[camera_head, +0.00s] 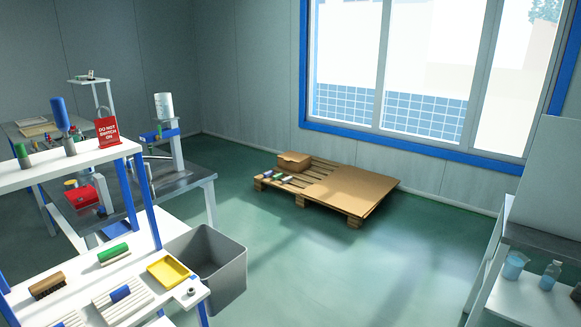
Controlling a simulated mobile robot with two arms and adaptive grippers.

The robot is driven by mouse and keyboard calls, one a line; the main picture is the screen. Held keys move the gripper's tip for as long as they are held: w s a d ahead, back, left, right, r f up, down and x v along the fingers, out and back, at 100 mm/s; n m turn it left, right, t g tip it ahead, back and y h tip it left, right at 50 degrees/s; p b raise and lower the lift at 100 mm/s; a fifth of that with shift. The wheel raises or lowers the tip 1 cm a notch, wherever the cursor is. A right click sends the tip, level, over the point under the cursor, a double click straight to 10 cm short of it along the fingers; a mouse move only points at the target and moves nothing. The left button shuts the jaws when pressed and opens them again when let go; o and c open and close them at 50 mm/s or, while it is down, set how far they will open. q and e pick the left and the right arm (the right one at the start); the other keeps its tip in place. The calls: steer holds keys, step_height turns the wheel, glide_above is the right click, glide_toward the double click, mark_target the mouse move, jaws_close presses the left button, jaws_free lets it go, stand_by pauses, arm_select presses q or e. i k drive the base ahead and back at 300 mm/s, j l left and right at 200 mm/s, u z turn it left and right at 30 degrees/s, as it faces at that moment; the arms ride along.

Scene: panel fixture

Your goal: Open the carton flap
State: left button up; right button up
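A small brown carton (294,160) sits at the back left corner of a wooden pallet (262,183) on the floor, well away from me. It is too small in the view to tell whether its flap is up or down. A large flat brown cardboard sheet (350,188) lies over the right part of the pallet. Neither of my grippers shows in the head view.
Several small cylinders (276,177) lie on the pallet. A white shelf (140,262) with brushes and a yellow tray (168,270) stands front left, beside a grey bin (222,270). A bench (545,240) stands at right. Green floor (330,270) between is clear.

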mark_target(297, 157)
steer(key=i+l+z, duration=0.1)
steer(key=i+z, duration=0.25)
steer(key=i, duration=0.55)
steer(key=i+j+z, duration=0.1)
steer(key=i+z, duration=0.3)
steer(key=i, duration=0.45)
steer(key=i+j+u, duration=0.15)
steer(key=i+u, duration=0.2)
steer(key=i, duration=0.3)
steer(key=i+u, duration=0.35)
steer(key=i, duration=0.35)
steer(key=i+l+u, duration=0.35)
steer(key=i, duration=0.3)
steer(key=i+j, duration=0.2)
steer(key=i, duration=0.3)
steer(key=i+j, duration=0.15)
steer(key=i, duration=0.3)
steer(key=i+j, duration=0.2)
steer(key=i, duration=0.3)
steer(key=l+z, duration=0.05)
